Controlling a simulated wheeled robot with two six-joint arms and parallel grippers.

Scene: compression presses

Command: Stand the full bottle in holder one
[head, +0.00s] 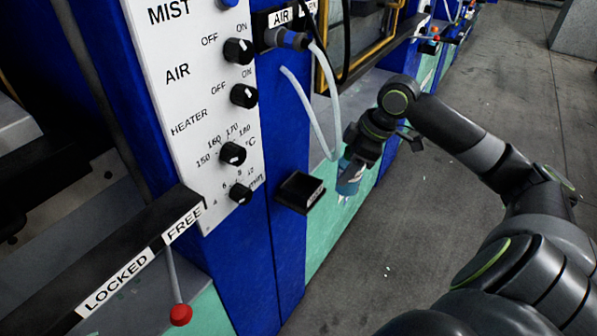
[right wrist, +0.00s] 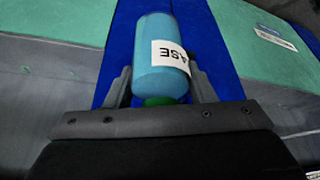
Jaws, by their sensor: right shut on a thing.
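My right gripper (head: 352,160) is shut on a light blue bottle (right wrist: 160,60). The bottle has a white label, upside down in the right wrist view, with the letters "ASE" showing, and a green part at its gripper end. In the head view the bottle (head: 350,178) hangs below the gripper, partly hidden by it. A small black holder (head: 297,190) is fixed low on the blue press side, just left of the bottle and apart from it. A white label on the holder is too small to read. My left gripper is out of view.
A clear hose (head: 322,125) loops down from the air fitting (head: 290,40), close to my right gripper. A white control panel (head: 195,100) with black knobs and a LOCKED/FREE lever slot (head: 120,280) with a red-knobbed lever (head: 180,314) stand left. Grey floor is open at right.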

